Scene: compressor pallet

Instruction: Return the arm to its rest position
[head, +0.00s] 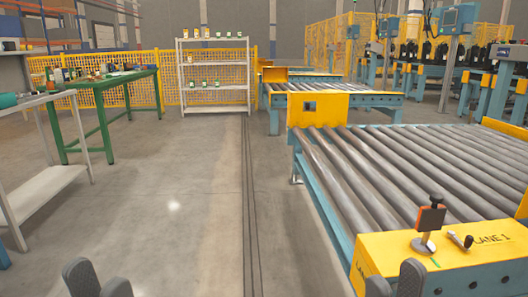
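My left gripper (99,283) shows at the bottom left edge, with its two dark fingertips apart and nothing seen between them. It is over the bare floor. My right gripper (395,283) shows at the bottom edge, right of the middle, in front of the yellow end of the near roller conveyor. Its fingertips are also apart, with nothing seen between them. The rest of both grippers and both arms is cut off below the picture.
The roller conveyor (400,170) fills the right side; its yellow end block (390,254) carries an orange-and-black device (430,222) and a small crank (461,241). A green table (110,80) and a grey bench (45,195) stand left. The floor (190,190) between is clear.

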